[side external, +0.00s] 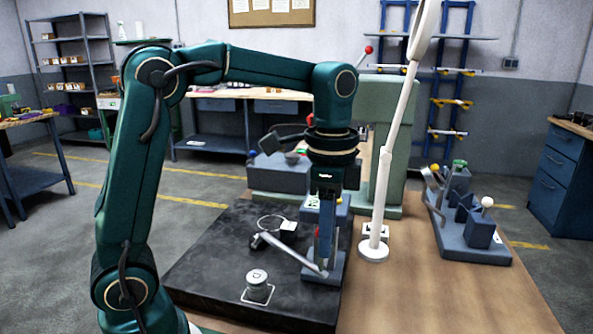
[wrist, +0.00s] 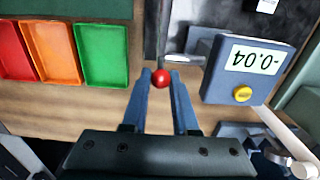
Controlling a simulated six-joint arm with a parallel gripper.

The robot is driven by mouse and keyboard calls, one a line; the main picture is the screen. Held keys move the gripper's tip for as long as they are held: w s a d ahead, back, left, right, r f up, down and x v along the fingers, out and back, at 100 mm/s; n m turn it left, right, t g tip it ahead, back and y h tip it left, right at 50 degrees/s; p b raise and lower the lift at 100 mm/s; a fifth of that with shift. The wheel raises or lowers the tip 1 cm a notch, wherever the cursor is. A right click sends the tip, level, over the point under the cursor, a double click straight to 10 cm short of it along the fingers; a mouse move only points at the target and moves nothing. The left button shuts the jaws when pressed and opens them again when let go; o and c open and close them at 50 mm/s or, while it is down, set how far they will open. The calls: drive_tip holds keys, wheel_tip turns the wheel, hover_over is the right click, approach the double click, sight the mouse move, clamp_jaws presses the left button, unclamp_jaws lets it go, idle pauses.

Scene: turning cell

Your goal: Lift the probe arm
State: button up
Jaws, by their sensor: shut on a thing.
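In the wrist view, a red ball knob (wrist: 161,78) sits between the tips of my gripper (wrist: 162,72), whose fingers are shut on it. A thin dark rod (wrist: 162,35) runs from the knob toward the top of the picture; it looks like the probe arm. In the side external view, my gripper (side external: 325,266) points down at the right end of a slanting grey bar (side external: 291,252) over the black slab. The knob cannot be made out clearly there. A grey-blue box with a display (wrist: 248,66) reads -0.04, upside down, and has a yellow button.
The black slab (side external: 215,268) carries a round capped piece (side external: 258,287) near its front. A tall white stand (side external: 373,248) rises close to the right of my gripper. A blue-grey fixture (side external: 468,240) stands farther right. Red, orange and green trays (wrist: 101,55) lie left in the wrist view.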

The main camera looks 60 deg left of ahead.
drive_tip(key=shift+w+d, duration=0.2)
idle(0.3)
drive_tip(key=shift+w+d+f, duration=0.1)
drive_tip(key=shift+w+d, duration=0.35)
drive_tip(key=shift+w, duration=0.05)
drive_tip(key=o, duration=0.5)
drive_tip(key=shift+r, duration=4.5)
